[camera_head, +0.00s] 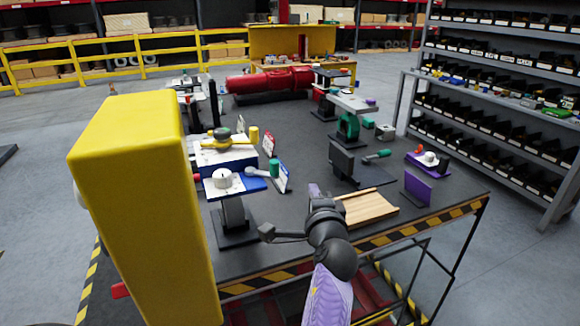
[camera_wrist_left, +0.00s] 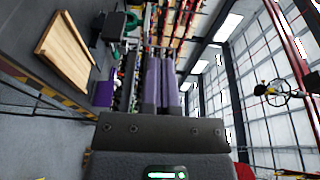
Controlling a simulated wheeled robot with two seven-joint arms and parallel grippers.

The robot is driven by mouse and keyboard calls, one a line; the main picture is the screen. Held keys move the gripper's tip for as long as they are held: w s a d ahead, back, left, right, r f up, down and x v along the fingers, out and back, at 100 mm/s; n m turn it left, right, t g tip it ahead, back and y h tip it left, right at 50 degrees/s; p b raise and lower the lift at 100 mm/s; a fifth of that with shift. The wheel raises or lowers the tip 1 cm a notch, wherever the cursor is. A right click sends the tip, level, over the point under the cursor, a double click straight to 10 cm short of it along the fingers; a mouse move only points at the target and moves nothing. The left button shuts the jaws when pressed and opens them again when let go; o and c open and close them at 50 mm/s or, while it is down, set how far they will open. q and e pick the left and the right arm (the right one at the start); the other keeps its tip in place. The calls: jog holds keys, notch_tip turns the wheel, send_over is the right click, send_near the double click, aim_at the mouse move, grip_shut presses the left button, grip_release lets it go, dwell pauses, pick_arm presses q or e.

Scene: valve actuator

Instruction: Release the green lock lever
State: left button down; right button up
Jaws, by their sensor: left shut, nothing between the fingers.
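A lever with a green handle (camera_head: 377,155) lies beside a dark upright plate on the right half of the table in the head view. A larger green clamp-like part (camera_head: 348,126) stands behind it. I cannot tell for sure which of these is the lock lever. My left gripper (camera_head: 314,189) has purple fingers and hangs over the front of the table, left of the wooden tray. It is apart from both green parts. In the left wrist view the fingers (camera_wrist_left: 161,62) are together and empty. My right gripper does not show.
A wooden tray (camera_head: 366,208) and a purple upright plate (camera_head: 417,188) stand near the striped front edge. A white-topped stand (camera_head: 223,184) is on the left. A large yellow block (camera_head: 150,200) close to the camera hides the table's left side. Shelves (camera_head: 490,100) stand at right.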

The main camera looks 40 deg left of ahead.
pick_arm(q)
jog(key=shift+s+a+r, duration=0.2)
jog(key=shift+a+r, duration=0.1)
jog(key=shift+r, duration=0.2)
jog(key=shift+w, duration=0.1)
jog(key=b+x, duration=0.5)
jog(key=x, duration=0.5)
jog(key=s+p, duration=0.1)
jog(key=s+a+p, duration=0.1)
jog(key=p, duration=0.1)
jog(key=s+p, duration=0.2)
jog(key=shift+a, duration=0.25)
